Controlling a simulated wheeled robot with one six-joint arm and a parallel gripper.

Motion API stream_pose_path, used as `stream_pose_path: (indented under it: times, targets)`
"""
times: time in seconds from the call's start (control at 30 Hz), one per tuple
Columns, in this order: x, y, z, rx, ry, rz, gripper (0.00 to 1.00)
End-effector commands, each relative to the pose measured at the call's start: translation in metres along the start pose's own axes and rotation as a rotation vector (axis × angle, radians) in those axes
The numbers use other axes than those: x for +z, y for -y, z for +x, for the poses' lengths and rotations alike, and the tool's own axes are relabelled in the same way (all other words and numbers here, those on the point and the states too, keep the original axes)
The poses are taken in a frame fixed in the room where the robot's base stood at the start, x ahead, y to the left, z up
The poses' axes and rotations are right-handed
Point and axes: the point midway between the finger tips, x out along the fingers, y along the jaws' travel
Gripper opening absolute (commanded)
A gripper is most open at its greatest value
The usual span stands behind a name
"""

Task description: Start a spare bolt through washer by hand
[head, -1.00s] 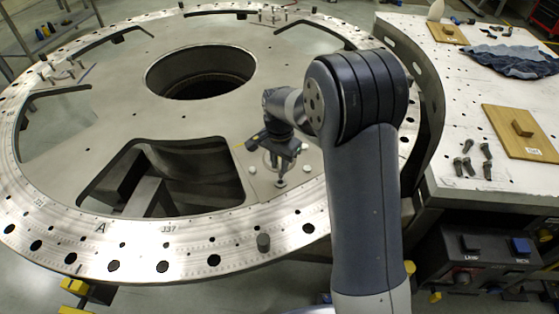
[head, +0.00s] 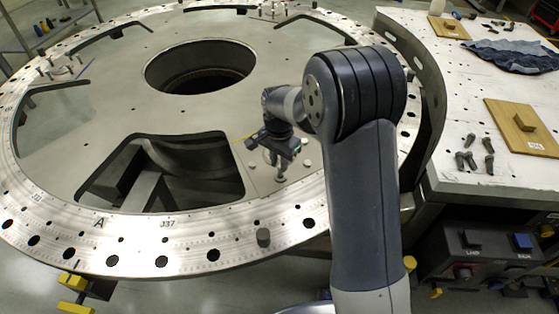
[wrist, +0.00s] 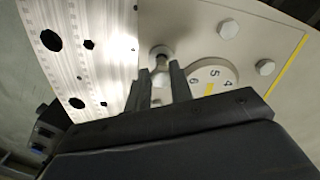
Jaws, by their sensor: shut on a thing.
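My gripper (head: 282,163) is over the grey plate section beside the ring's large cut-out. In the wrist view its fingers (wrist: 162,82) are shut on a small grey bolt (wrist: 160,66). The bolt points down at a round washer-like ring (wrist: 159,51) on the plate. The fingers hide part of the bolt, and I cannot tell whether its tip is inside the ring or just above it. Beside it is a pale round disc with numbers (wrist: 212,75). Several spare bolts (head: 475,161) stand on the bench at right.
The turret plate (head: 110,160) has a large central opening (head: 200,70) and a cut-out left of my gripper. Two bolt heads (wrist: 228,28) (wrist: 265,67) sit near the disc. The bench holds a wooden board (head: 520,125) and a blue cloth (head: 512,56).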

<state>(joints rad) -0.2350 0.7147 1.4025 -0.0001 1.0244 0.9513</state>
Motion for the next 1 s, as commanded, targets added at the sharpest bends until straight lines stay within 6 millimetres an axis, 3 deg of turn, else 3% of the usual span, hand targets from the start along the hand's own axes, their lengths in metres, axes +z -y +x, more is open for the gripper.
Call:
stream_pose_path:
  times: [1.0]
  targets:
    - [0.0003, 0.0001, 0.0061, 0.000, 0.000, 0.000, 0.00]
